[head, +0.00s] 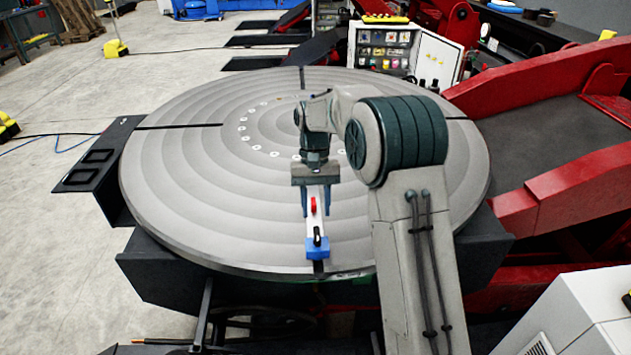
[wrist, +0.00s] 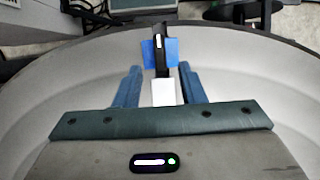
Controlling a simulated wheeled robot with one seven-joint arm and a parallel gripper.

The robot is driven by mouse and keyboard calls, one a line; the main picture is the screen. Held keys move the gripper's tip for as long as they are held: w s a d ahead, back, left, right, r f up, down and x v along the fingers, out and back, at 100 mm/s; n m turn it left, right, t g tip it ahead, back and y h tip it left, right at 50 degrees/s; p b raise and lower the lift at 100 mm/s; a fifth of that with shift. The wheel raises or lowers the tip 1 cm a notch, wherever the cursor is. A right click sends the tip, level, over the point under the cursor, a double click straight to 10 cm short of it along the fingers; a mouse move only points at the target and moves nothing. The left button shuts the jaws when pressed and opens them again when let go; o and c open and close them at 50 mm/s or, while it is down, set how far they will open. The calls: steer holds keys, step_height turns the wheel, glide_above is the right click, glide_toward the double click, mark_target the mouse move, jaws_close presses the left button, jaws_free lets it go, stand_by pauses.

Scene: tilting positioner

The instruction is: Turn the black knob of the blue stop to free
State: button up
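The blue stop (head: 317,250) sits at the near end of a white bar (head: 315,224) on the round grey table, close to its front rim. Its black knob (head: 317,236) stands on top. In the wrist view the knob (wrist: 161,58) is long and dark with a white mark, lying roughly in line with the bar, in front of the blue stop (wrist: 172,47). A red part (head: 313,205) is on the bar farther in. My gripper (head: 315,211) is open, its blue fingers apart on either side of the bar. In the wrist view my gripper (wrist: 160,68) has nothing visibly clamped; fingertip contact cannot be told.
The round table (head: 190,190) has dark radial slots and a ring of pale marks. A dark side box (head: 95,165) is at left. Red machinery (head: 560,190) and an open white cabinet (head: 435,60) stand right and behind. The table's left part is clear.

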steer(key=v, duration=0.8)
